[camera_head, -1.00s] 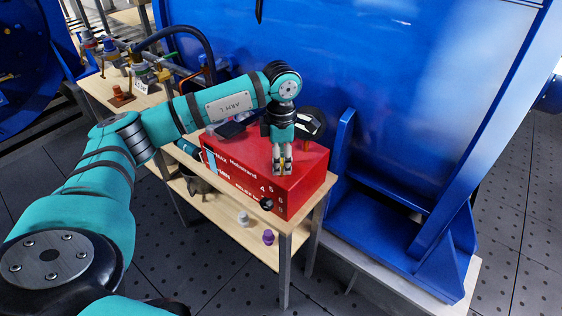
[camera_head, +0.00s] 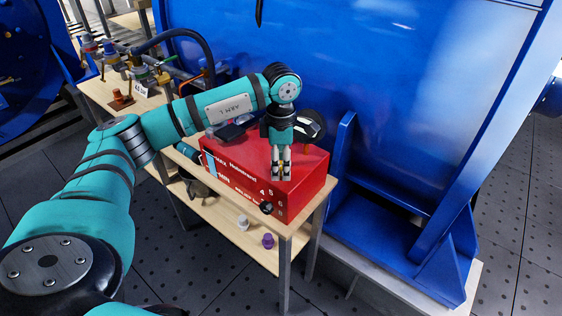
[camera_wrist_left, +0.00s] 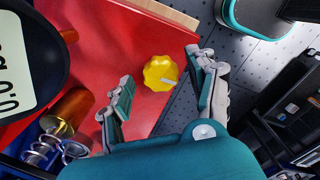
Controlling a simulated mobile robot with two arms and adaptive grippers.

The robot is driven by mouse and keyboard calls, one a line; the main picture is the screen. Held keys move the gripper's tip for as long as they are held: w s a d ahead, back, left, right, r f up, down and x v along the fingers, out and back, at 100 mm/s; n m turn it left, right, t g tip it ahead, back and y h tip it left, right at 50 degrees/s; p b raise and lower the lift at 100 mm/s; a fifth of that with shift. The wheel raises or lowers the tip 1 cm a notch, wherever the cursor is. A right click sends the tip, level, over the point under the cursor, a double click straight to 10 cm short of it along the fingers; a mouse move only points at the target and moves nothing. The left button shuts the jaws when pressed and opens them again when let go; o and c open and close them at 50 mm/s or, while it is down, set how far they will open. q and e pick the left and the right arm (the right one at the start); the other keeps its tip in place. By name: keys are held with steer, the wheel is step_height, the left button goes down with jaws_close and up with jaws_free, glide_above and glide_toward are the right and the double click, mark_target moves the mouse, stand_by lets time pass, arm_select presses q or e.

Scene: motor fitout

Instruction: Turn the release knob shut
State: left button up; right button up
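A round yellow knob (camera_wrist_left: 160,73) with a scalloped rim and a pale pointer mark shows in the left wrist view against the red box (camera_wrist_left: 120,40). I take it to be the release knob. My left gripper (camera_wrist_left: 161,66) is open, with one finger on each side of the knob and gaps between. In the head view my left gripper (camera_head: 281,177) points down over the top of the red box (camera_head: 235,165), and the knob is mostly hidden by the fingers. My right gripper is not in view.
The red box stands on a wooden bench (camera_head: 296,236), with a black knob (camera_head: 266,208) on its front. A dark round gauge (camera_head: 309,125) stands behind the gripper. A big blue machine (camera_head: 390,60) rises behind. White and purple pieces (camera_head: 267,241) lie on the lower shelf.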

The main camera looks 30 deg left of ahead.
mark_target(281, 165)
arm_select(q)
step_height(281, 165, up, 12)
stand_by(0.6)
stand_by(0.5)
